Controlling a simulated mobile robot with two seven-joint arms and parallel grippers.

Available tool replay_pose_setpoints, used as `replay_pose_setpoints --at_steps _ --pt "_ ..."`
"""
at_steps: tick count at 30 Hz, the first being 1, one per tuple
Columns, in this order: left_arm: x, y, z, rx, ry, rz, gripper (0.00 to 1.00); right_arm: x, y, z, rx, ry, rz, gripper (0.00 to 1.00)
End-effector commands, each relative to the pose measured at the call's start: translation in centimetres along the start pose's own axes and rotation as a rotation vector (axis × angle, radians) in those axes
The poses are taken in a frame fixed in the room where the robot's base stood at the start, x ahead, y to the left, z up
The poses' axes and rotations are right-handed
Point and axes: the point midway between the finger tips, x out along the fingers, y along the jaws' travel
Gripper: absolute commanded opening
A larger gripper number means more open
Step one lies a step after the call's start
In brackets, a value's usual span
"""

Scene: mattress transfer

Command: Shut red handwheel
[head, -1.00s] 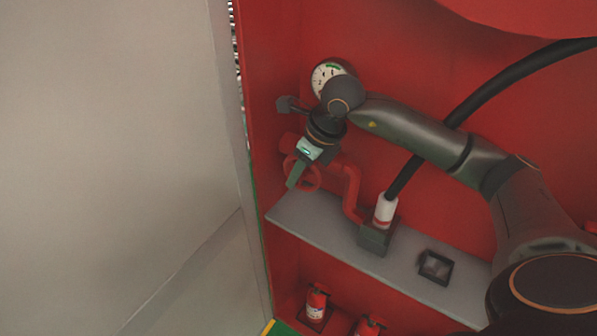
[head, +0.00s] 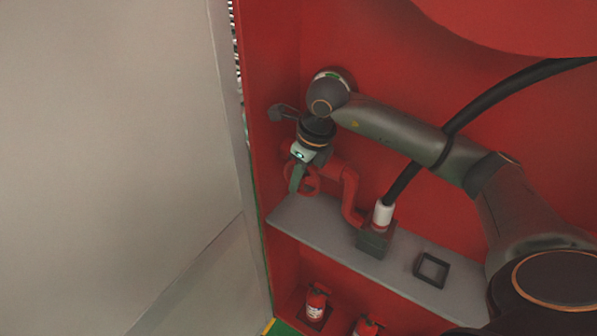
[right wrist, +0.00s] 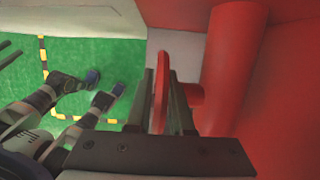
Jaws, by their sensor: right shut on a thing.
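The red handwheel (head: 314,180) sits on red pipework at the left end of the cabinet, above the grey shelf. My right gripper (head: 296,180) is at the wheel and hides part of its rim in the head view. In the right wrist view the handwheel (right wrist: 161,92) shows edge-on as a thin red disc between the two fingers of my right gripper (right wrist: 163,78). The gripper is shut on the wheel's rim.
A pressure gauge (head: 340,76) is partly hidden behind my right arm. The grey shelf (head: 320,232) holds a white-ended black hose (head: 383,214) and an empty dark square holder (head: 432,270). Fire extinguishers (head: 316,303) stand below. A grey panel (head: 110,150) fills the left.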

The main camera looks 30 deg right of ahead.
Motion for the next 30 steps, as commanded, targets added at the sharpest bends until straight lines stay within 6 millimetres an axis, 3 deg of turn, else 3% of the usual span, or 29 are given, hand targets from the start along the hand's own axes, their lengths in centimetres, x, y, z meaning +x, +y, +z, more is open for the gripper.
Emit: replay_pose_setpoints --at_steps 8,9,16,25,30 --pt "0.0 0.0 0.0 0.000 0.000 0.000 0.50 0.0 0.0 0.0 0.001 0.003 -0.001 0.00" --pt "0.0 0.0 0.0 0.000 0.000 0.000 0.50 0.0 0.0 0.0 0.001 0.003 -0.001 0.24" --pt "0.0 0.0 0.0 0.000 0.000 0.000 0.50 0.0 0.0 0.0 0.001 0.002 -0.001 0.50" --pt "0.1 0.0 0.0 0.000 0.000 0.000 0.50 -0.3 0.0 0.0 0.000 0.001 -0.001 0.50" --pt "0.2 0.0 0.2 0.001 0.000 0.000 0.50 -2.5 -0.1 0.1 0.001 -0.004 -0.002 0.50"
